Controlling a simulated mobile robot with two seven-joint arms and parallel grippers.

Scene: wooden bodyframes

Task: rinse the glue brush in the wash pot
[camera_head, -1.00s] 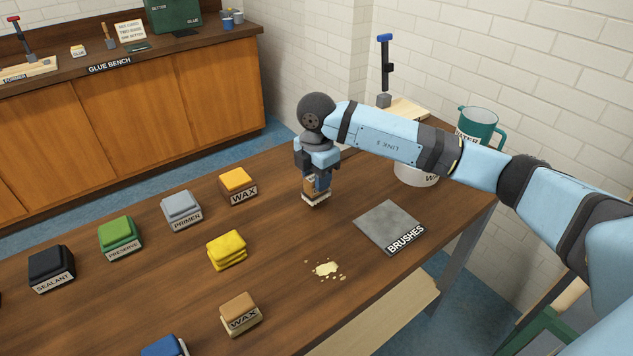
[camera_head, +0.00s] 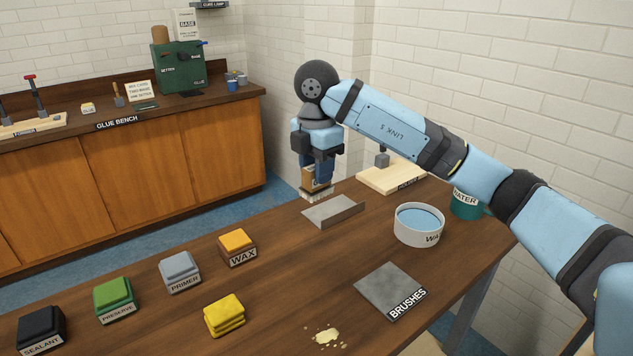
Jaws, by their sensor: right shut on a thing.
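My right gripper (camera_head: 317,166) is shut on a brush (camera_head: 316,188) with a brown block and pale bristles pointing down. The frames do not show clearly whether this is the glue brush. It is at the far side of the table, just behind a grey metal pan (camera_head: 333,211). The wash pot (camera_head: 418,232), a round white pot of bluish water with a partly hidden label, stands to the right, apart from the brush. Another small brush (camera_head: 118,95) with a wooden handle stands on the glue bench. My left gripper is out of view.
A grey BRUSHES mat (camera_head: 385,288) lies in front of the pot. A teal WATER jug (camera_head: 467,205) is partly behind my arm. A wooden board (camera_head: 385,178) is at the back.

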